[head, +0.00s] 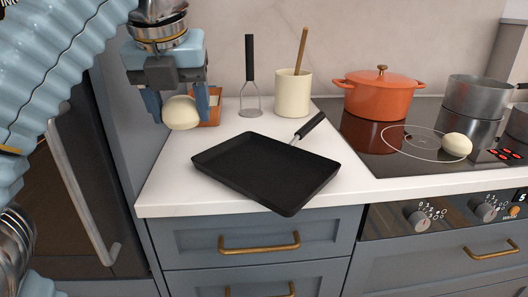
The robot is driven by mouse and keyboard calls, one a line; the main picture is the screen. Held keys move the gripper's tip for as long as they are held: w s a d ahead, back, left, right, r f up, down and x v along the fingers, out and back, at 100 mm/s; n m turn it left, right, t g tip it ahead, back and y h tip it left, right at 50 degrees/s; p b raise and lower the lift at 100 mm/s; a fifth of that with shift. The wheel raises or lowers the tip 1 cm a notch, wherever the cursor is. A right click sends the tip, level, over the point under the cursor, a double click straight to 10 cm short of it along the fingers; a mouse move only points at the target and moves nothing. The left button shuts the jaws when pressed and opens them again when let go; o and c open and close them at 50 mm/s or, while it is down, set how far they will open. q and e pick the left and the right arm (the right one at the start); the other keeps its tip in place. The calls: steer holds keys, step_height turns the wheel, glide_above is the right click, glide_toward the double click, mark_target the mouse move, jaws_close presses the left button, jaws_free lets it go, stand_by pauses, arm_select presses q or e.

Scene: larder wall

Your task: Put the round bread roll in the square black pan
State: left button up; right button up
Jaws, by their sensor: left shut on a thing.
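The square black pan (266,171) lies on the white counter, its handle pointing to the back right. It looks empty. My left gripper (181,108) hangs over the counter's left end, to the left of and above the pan. It is shut on a pale round bread roll (181,113), held between its fingers. A second pale, rounded object (457,145), similar in look to the roll, sits on the stove top at the right. My right gripper is not in view.
Behind the pan stand a masher (250,80) and a cream crock (293,94) with a wooden spoon. An orange lidded pot (379,94) and a steel pot (481,95) stand on the stove. A brown object (214,106) is partly hidden behind my left gripper.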

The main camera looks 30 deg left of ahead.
arm_select(q)
steer(key=shift+w+d+f, duration=0.3)
steer(key=shift+w+f, duration=0.05)
steer(key=shift+w, duration=0.35)
steer(key=w+d+f, duration=0.1)
steer(key=w+f, duration=0.2)
steer(key=w, duration=0.3)
glide_toward(244, 160)
steer(key=shift+w+a+f, duration=0.45)
steer(key=shift+a+f, duration=0.2)
steer(key=shift+f, duration=0.05)
steer(key=shift+w+f, duration=0.2)
steer(key=shift+w+d+f, duration=0.1)
steer(key=shift+w+f, duration=0.1)
steer(key=shift+f, duration=0.75)
steer(key=shift+w+d+f, duration=0.1)
steer(key=shift+w+f, duration=0.05)
steer(key=shift+f, duration=0.85)
steer(key=shift+f, duration=0.15)
steer(key=o, duration=1.1)
steer(key=shift+a, duration=0.1)
steer(key=shift+o, duration=0.2)
